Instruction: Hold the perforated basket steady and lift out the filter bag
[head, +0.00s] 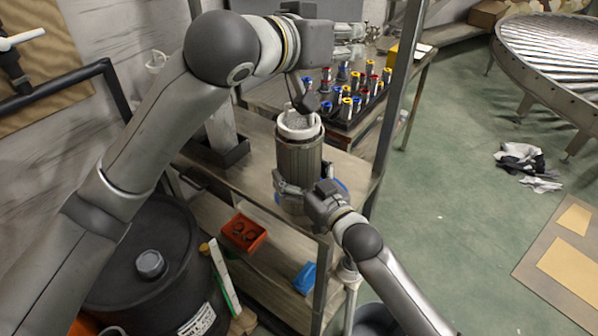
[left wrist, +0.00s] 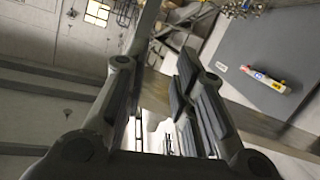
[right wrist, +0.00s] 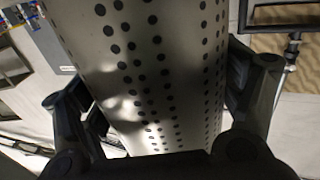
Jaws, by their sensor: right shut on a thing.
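The perforated basket (head: 299,160) is a tall grey cylinder standing upright at the shelf's corner. In the right wrist view the basket (right wrist: 150,70) shows rows of dark holes. My right gripper (head: 303,192) is shut on its lower body, with fingers on both sides. The filter bag (head: 298,124) shows as a pale, whitish rim and lining at the basket's top; its lower part is hidden inside. My left gripper (head: 312,98) is just above the rim, partly hidden by its own hand. In the left wrist view its fingers (left wrist: 158,80) are apart, with no bag visible between them.
A rack of colourful capped cylinders (head: 350,100) stands behind the basket. A metal post (head: 398,80) rises to its right. Below are an orange bin (head: 243,233), a blue bin (head: 304,278) and a black drum (head: 150,235). Open floor lies to the right.

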